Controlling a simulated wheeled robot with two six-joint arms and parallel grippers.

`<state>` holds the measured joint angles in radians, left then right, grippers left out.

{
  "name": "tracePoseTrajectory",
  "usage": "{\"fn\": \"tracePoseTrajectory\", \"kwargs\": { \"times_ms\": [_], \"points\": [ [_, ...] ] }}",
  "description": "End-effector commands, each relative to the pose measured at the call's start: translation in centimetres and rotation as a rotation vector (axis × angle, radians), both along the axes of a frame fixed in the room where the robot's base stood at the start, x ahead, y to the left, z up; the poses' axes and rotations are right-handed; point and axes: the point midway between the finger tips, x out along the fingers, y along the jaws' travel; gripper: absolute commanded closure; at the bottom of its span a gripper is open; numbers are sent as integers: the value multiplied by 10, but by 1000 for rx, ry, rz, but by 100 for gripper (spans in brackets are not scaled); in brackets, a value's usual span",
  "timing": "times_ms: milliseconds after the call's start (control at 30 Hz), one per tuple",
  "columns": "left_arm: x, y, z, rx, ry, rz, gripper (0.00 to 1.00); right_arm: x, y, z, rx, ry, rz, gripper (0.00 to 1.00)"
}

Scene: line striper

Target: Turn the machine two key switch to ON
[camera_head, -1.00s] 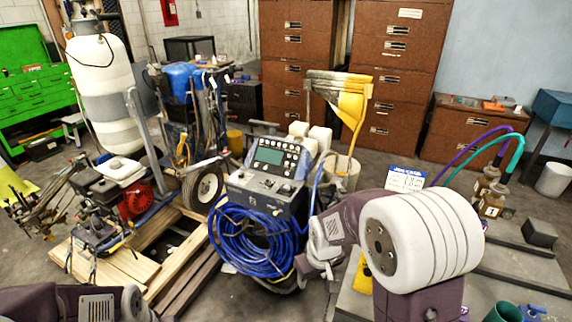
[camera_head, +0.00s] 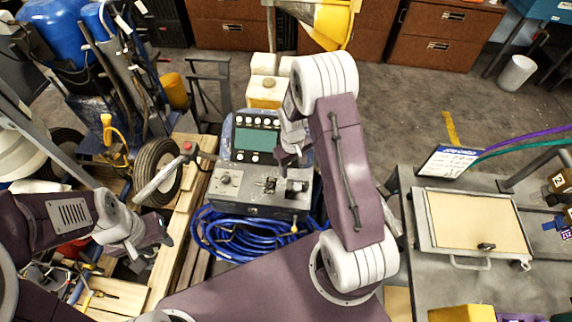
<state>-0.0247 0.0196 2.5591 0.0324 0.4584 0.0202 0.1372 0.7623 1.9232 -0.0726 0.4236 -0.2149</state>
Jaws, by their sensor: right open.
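A grey control machine with a green screen (camera_head: 257,139) and a row of white knobs stands in the middle. Its lower panel (camera_head: 236,194) carries a small round knob plate (camera_head: 228,179), a brass-coloured fitting (camera_head: 267,184) and a dark fitting (camera_head: 297,187). I cannot tell which is the key switch, nor its position, and no machine number is readable. My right gripper (camera_head: 286,156) points down over the right side of the panel, open, and hides part of it. Whether it touches anything is unclear. My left gripper (camera_head: 160,238) hangs left of the machine, its jaws unclear.
Blue hose (camera_head: 222,236) lies coiled at the machine's front. A wheel (camera_head: 157,171) and wooden pallet boards (camera_head: 172,262) are at the left. A yellow-topped post (camera_head: 325,22) stands behind. A grey bench with a framed board (camera_head: 478,222) and sign (camera_head: 450,161) is at the right.

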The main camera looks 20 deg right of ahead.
Motion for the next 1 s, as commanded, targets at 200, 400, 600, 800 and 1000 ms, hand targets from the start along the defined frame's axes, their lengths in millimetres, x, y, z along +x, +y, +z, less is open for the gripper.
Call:
{"fn": "tracePoseTrajectory", "kwargs": {
  "times_ms": [200,400,600,800,1000],
  "points": [
    [-1,0,8,0,1,0,64,-8,-4,-1,3,26,-15,48],
    [-1,0,9,0,1,0,64,-10,-5,-22,4,30,-14,48],
    [0,0,14,0,1,0,64,-10,-6,-64,4,29,-15,48],
    [0,0,16,0,1,0,64,-10,-7,-89,3,26,-14,48],
    [0,0,16,0,1,0,64,-9,-7,-93,4,24,-14,48]
  ]
}}
